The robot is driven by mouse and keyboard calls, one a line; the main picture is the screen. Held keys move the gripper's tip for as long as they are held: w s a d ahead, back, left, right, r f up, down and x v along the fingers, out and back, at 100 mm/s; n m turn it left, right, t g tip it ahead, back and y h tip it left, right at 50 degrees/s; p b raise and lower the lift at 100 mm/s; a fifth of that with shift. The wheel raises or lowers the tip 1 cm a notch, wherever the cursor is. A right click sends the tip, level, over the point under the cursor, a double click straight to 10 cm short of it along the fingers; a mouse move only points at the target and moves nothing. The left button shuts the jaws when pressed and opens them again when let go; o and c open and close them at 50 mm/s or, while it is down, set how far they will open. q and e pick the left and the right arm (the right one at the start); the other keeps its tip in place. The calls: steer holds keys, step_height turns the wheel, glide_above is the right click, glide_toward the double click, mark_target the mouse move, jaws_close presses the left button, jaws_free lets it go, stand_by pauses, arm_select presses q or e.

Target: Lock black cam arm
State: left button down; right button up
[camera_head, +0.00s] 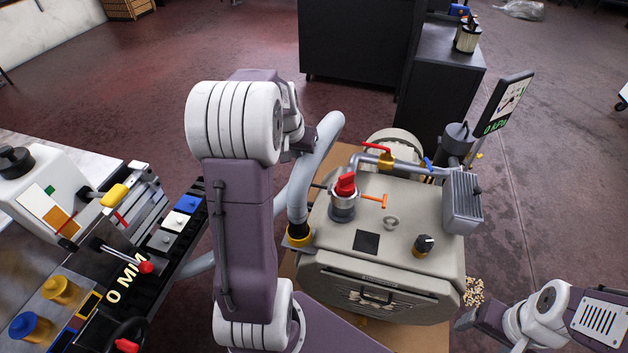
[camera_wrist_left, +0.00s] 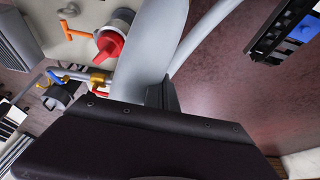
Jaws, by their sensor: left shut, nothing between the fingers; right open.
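I cannot tell for certain which part is the black cam arm. At the lower left of the head view, a black rounded part (camera_head: 128,328) with a red piece beside it is cut off by the frame edge. Dark levers with a red knob (camera_head: 147,267) stand on the black-edged table (camera_head: 172,257). My left gripper (camera_head: 308,142) is shut and empty, up by the grey hose and away from these parts. Its grey fingers also show in the left wrist view (camera_wrist_left: 161,94). My right gripper (camera_head: 468,320) is open at the lower right, clear of the machine.
A beige machine (camera_head: 325,225) with a red-topped valve (camera_head: 345,185), gauges and a grey hose (camera_head: 298,200) stands in the middle. The valve (camera_wrist_left: 110,42) and hose (camera_wrist_left: 150,45) lie close to my left gripper. A white unit with a yellow handle (camera_head: 115,195) stands at left.

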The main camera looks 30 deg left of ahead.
arm_select(q)
steer(key=b, duration=0.3)
glide_toward(305, 183)
steer(key=x, duration=0.6)
steer(key=shift+w+f, duration=0.15)
steer(key=shift+w, duration=0.15)
steer(key=shift+a+f+b, duration=0.1)
steer(key=shift+f+b, duration=0.25)
steer(key=shift+b, duration=0.5)
step_height(305, 183, down, 8)
steer(key=n+t+h+b, duration=0.2)
steer(key=t+h+b, duration=0.1)
steer(key=h+b, duration=0.6)
steer(key=shift+d+r+t+b, duration=0.2)
steer(key=shift+d+t+b, duration=0.15)
steer(key=shift+b, duration=0.8)
steer(key=shift+f, duration=0.1)
